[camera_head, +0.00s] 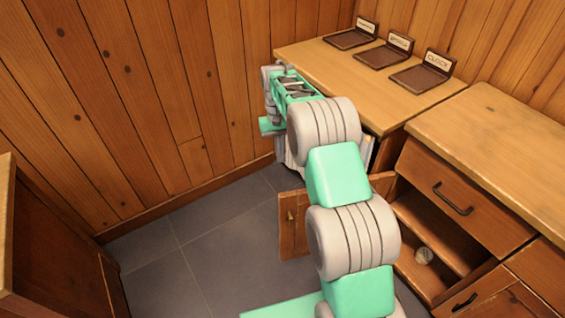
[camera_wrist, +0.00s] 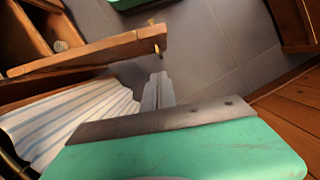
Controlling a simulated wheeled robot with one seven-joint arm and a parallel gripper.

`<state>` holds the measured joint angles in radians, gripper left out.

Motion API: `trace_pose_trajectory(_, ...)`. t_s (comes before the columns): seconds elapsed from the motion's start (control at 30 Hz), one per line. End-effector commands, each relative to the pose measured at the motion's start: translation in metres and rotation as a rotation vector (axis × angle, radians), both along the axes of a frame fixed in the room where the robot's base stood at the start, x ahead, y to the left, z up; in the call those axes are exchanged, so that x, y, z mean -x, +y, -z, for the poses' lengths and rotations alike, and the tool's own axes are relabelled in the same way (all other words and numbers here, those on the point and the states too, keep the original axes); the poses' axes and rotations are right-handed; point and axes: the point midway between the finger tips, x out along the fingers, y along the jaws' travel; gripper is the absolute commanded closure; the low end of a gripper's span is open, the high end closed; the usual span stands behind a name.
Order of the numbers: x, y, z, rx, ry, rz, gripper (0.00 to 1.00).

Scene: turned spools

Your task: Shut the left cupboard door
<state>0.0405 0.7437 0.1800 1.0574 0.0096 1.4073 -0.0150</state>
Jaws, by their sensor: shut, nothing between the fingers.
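The left cupboard door (camera_head: 295,224) stands open, swung out from the low cupboard, with its small knob (camera_head: 291,215) near the free edge. My arm hides part of it in the head view. In the wrist view the door (camera_wrist: 90,56) shows nearly edge-on, with its brass knob (camera_wrist: 158,47) at the right end. My gripper (camera_wrist: 158,88) is shut and empty, beside the door on the side toward the striped cloth, apparently not touching it. In the head view my fingers are hidden. The open compartment holds a small round pale thing (camera_head: 424,255), perhaps a spool.
A wooden table (camera_head: 310,55) at the back carries three labelled dark trays (camera_head: 421,78). A striped cloth (camera_wrist: 70,118) lies close to my gripper. A drawer (camera_head: 462,199) above the compartment is closed. Wooden furniture (camera_head: 60,240) stands at left; grey floor (camera_head: 210,240) between is clear.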

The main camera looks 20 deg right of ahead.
Motion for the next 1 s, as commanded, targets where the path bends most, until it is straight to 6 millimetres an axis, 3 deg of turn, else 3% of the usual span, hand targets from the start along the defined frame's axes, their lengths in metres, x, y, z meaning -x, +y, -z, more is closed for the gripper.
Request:
trace_pose_trajectory(0.4, 0.023, 0.001, 0.089, 0.000, 0.002, 0.000, 1.00)
trace_pose_trajectory(0.63, 0.056, 0.002, 0.084, 0.000, -0.002, 0.000, 1.00)
trace_pose_trajectory(1.0, 0.061, 0.002, 0.083, 0.000, -0.002, 0.000, 1.00)
